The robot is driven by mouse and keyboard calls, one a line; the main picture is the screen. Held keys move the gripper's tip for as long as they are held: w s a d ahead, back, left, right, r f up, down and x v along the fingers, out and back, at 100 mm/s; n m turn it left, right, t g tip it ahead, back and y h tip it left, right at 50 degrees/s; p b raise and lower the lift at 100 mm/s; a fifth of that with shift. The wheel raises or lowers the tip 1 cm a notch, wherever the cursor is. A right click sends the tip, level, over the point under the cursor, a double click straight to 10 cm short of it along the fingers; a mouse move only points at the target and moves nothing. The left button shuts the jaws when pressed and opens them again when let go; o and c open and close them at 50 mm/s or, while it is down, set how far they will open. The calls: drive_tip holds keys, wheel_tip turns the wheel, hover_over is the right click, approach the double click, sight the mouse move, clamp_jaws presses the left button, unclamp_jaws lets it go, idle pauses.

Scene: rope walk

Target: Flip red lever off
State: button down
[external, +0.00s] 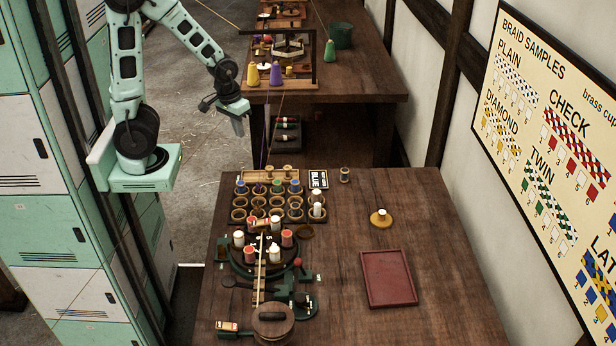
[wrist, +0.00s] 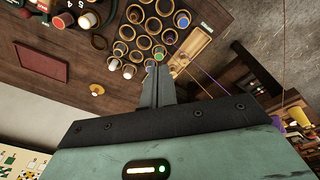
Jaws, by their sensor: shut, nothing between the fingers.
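A small red knob (external: 298,262), which looks like the red lever's end, stands at the right edge of the round dark braiding stand on the near table; its exact position is too small to tell. My gripper (external: 238,128) is up in the air beyond the far left corner of that table, well apart from the knob. In the wrist view my gripper's fingers (wrist: 160,75) are together, with nothing between them.
The near table (external: 420,240) holds a rack of round cups (external: 268,202), white and red bobbins on the stand, a red tray (external: 390,278), a brass piece (external: 381,217) and a round wooden lidded pot (external: 272,325). Strings hang near my gripper. The table's right side is mostly clear.

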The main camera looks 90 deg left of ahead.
drive_tip(key=w+d+f+n, duration=0.1)
drive_tip(key=w+d+f, duration=0.3)
drive_tip(key=w+d, duration=0.25)
drive_tip(key=n+t+h+b, duration=0.1)
drive_tip(key=n+t+b, duration=0.2)
drive_tip(key=n, duration=0.2)
approach(301, 268)
drive_tip(key=s+a+r, duration=0.2)
drive_tip(key=s+r, duration=0.2)
drive_tip(key=s, duration=0.1)
drive_tip(key=shift+w+d+f, duration=0.15)
drive_tip(key=shift+f, duration=0.05)
drive_tip(key=b+x, duration=0.1)
drive_tip(key=x, duration=0.9)
drive_tip(key=shift+w+d, duration=0.15)
drive_tip(key=shift+d, duration=0.05)
drive_tip(key=shift+w+r+p, duration=0.1)
drive_tip(key=shift+r+p, duration=0.1)
drive_tip(key=shift+p, duration=0.15)
drive_tip(key=shift+w+p, duration=0.1)
drive_tip(key=shift+p, duration=0.3)
